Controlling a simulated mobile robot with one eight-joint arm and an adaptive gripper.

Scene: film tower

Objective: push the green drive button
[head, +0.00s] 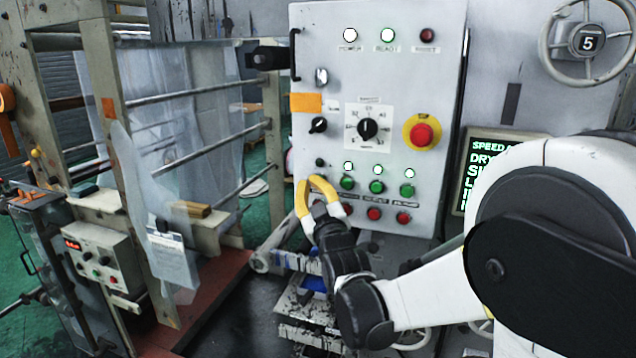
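A row of green buttons sits low on the grey control panel (380,75): a left green button (347,183), a middle green button (376,187) and a right green button (407,190). Their labels are too small to read, so I cannot tell which is the drive button. The tips appear just left of the left green button, in front of the panel's lower left. I cannot tell whether they touch the panel. The gripper partly hides the labels there.
Red buttons (374,214) sit below the green ones, and white lamps (378,170) above. A red emergency stop (421,134) on yellow, a rotary dial (367,129) and a black knob (318,125) are higher. A screen (490,160) stands right; a roller frame (200,150) stands left.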

